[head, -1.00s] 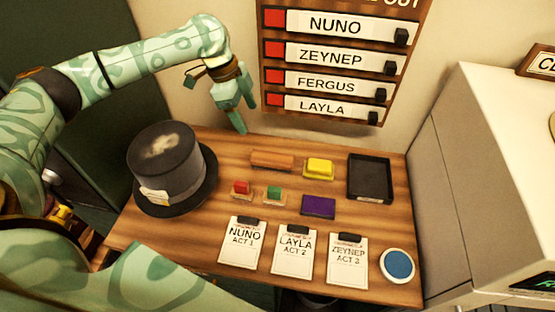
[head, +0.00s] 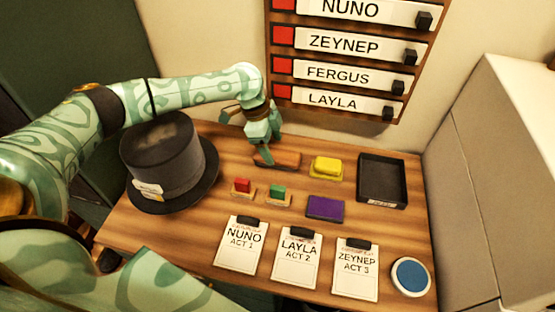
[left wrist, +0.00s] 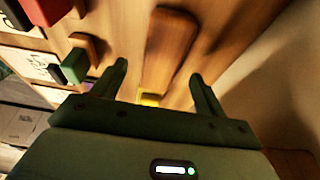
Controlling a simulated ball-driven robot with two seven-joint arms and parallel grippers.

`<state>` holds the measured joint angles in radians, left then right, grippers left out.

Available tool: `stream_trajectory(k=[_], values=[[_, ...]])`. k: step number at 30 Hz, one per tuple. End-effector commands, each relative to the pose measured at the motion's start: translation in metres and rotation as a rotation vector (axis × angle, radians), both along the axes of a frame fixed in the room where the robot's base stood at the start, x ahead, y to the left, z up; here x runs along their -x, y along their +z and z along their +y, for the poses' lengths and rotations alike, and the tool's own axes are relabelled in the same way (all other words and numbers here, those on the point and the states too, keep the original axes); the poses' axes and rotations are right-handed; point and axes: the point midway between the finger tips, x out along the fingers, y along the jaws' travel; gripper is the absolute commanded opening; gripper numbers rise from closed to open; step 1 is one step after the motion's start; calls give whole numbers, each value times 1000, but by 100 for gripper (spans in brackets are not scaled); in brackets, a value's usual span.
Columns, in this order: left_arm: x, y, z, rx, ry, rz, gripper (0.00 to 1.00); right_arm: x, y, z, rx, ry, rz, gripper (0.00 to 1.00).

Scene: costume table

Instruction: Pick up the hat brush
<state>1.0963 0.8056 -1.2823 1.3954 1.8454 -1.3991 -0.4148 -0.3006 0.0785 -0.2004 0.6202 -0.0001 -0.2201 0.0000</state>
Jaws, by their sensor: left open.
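The hat brush (head: 291,160), a long brown wooden bar, lies on the wooden table (head: 180,240) near its back edge. My left gripper (head: 268,156) is over the brush's left end in the head view and partly covers it. In the left wrist view the brush (left wrist: 172,42) lies beyond the open fingers (left wrist: 159,72), in line with the gap between them. The jaws are open and empty. I cannot tell the exact height above the brush. My right gripper is not in view.
A black top hat (head: 165,155) stands left of the brush, under my left arm. A yellow block (head: 326,166) and black tray (head: 382,180) are to the right. Small red (head: 242,186) and green (head: 277,193) stamps and a purple pad (head: 325,207) lie in front. The wall is close behind.

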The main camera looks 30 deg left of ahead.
Motion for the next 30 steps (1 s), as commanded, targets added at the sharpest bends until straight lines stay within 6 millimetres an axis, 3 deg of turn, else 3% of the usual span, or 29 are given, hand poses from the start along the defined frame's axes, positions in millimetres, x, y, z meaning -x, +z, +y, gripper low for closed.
stream_trajectory(k=[1,4,11,15,17,25,30], values=[[-3,-13,-4,1,-1,3,73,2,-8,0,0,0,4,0],[-3,-26,-7,0,0,2,73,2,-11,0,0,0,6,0],[-4,-26,-8,-1,0,0,73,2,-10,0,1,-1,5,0],[-4,-26,-8,0,0,0,34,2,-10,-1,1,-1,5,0],[-4,-26,-8,0,0,0,21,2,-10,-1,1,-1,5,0],[-4,-24,-8,0,0,-1,21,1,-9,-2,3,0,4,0],[-4,4,-8,2,1,-6,21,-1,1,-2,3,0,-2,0]])
